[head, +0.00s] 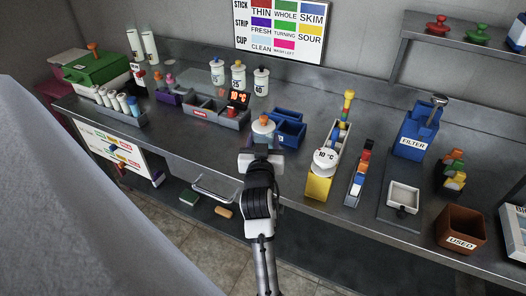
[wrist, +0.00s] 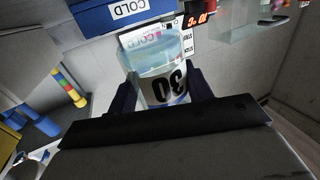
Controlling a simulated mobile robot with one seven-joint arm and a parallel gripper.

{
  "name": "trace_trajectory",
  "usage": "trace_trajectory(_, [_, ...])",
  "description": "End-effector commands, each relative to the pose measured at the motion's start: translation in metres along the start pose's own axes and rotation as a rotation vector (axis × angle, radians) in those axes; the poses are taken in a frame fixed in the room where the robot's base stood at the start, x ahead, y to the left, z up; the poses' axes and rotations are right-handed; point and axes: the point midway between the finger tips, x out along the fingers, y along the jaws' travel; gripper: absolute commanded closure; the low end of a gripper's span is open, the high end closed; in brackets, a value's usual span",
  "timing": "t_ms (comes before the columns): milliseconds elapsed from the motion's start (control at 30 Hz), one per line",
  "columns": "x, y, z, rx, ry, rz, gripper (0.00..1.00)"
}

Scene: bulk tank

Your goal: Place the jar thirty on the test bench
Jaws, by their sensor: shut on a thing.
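My gripper (head: 262,152) is shut on the jar thirty (head: 263,129), over the front part of the grey bench (head: 190,141). The jar has a pale body and an orange knob on top in the head view. In the wrist view the jar (wrist: 165,75) is clear with a pale blue tint and a black "30" on a white label, gripped between the two dark fingers (wrist: 164,92). I cannot tell whether its base touches the bench. My gripper hides its lower part in the head view. No part of the bench is clearly labelled as the test bench.
Blue bins (head: 289,130) stand close right of the jar; one blue face (wrist: 120,14) reads COLD. A grey tray (head: 222,116) and a red-digit display (head: 238,98) lie left and behind. Three white jars (head: 238,76) stand behind. A yellow holder (head: 319,187) stands further right.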

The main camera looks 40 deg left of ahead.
Motion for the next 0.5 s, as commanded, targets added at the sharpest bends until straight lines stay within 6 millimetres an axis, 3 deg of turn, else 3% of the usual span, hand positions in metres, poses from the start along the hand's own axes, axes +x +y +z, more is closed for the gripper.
trace_trajectory(333, [0.0, -0.001, 0.04, -0.001, -0.001, -0.001, 0.76])
trace_trajectory(500, [0.0, 0.0, 0.047, 0.0, 0.002, -0.001, 0.76])
